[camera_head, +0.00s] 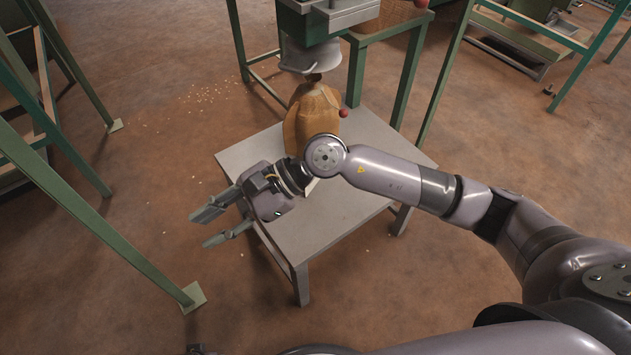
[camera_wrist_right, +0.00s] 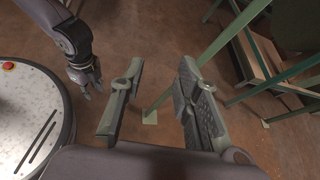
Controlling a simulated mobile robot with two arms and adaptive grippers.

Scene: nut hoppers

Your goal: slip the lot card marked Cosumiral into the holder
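My right gripper (camera_head: 203,230) is open and empty, past the left edge of the small grey table (camera_head: 345,215) and above the floor. Its two spread fingers also show in the right wrist view (camera_wrist_right: 152,108). A small pale flat thing (camera_head: 312,187) shows on the table beside my right wrist, mostly hidden by the arm. I cannot tell if it is a card or the holder. No lettering reading Cosumiral is legible. My left gripper (camera_wrist_right: 91,88) shows small at upper left in the right wrist view, with its fingers apart and nothing seen between them.
A tan sack (camera_head: 311,118) stands on the table under a grey hopper spout (camera_head: 308,58). Green frame legs (camera_head: 95,215) stand on the left, with a foot plate (camera_head: 193,297) on the floor. Nuts (camera_head: 207,95) lie scattered behind.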

